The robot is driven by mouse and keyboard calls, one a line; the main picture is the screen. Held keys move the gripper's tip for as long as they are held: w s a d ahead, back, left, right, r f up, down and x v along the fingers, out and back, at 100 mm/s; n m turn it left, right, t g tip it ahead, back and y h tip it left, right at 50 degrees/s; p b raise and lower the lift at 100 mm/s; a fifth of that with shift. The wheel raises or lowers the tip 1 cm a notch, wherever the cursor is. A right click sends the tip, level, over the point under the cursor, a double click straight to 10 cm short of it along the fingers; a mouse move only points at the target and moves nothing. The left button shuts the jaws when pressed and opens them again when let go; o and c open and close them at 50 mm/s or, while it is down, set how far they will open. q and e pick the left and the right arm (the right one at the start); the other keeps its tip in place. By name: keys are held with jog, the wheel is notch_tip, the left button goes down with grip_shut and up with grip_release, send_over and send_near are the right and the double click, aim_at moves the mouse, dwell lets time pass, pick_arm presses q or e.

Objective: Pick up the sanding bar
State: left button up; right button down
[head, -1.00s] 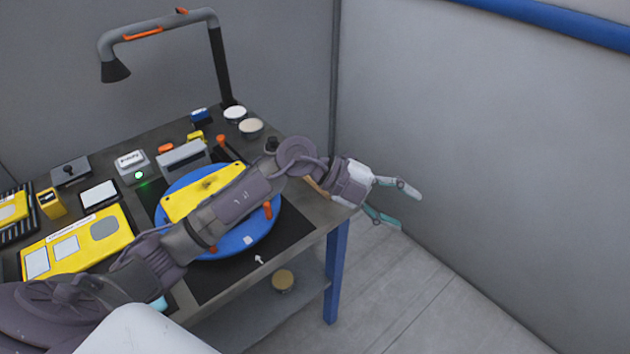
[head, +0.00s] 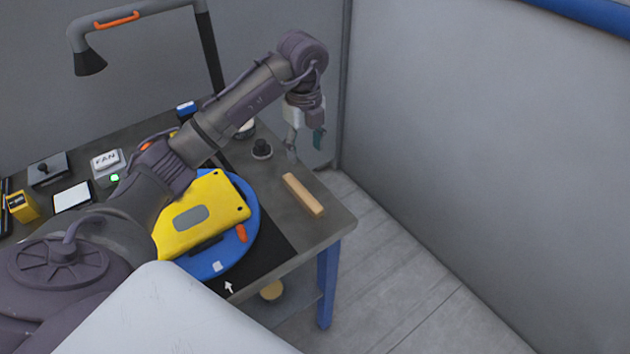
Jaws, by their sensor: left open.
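The sanding bar appears to be the tan, wood-coloured bar (head: 303,194) lying flat near the right end of the grey workbench (head: 325,222). It lies at a slant and is fully visible. My left gripper (head: 306,148) hangs with its fingers pointing down beyond the bar, at the bench's far right edge. Its two fingers are spread, with nothing between them. The gripper is apart from the bar. My right gripper is not in view.
A small black knob (head: 262,148) stands between the bar and the far edge. A blue disc (head: 252,205) carrying a yellow part (head: 225,206) lies to the left. A lamp (head: 90,62) stands at the back. The wall (head: 480,140) is on the right.

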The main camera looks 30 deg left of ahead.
pick_arm(q)
jog(key=p, duration=0.1)
send_over(302, 191)
jog(key=f, duration=0.6)
jog(key=shift+d+f, duration=0.2)
notch_tip(302, 191, down, 3)
jog(key=shift+p, duration=0.7)
notch_tip(302, 191, down, 3)
jog(key=shift+s+a+f+p, duration=0.1)
jog(key=shift+f+p, duration=0.1)
jog(key=shift+p, duration=0.3)
jog(key=shift+f, duration=0.2)
jog(key=c, duration=0.7)
grip_shut()
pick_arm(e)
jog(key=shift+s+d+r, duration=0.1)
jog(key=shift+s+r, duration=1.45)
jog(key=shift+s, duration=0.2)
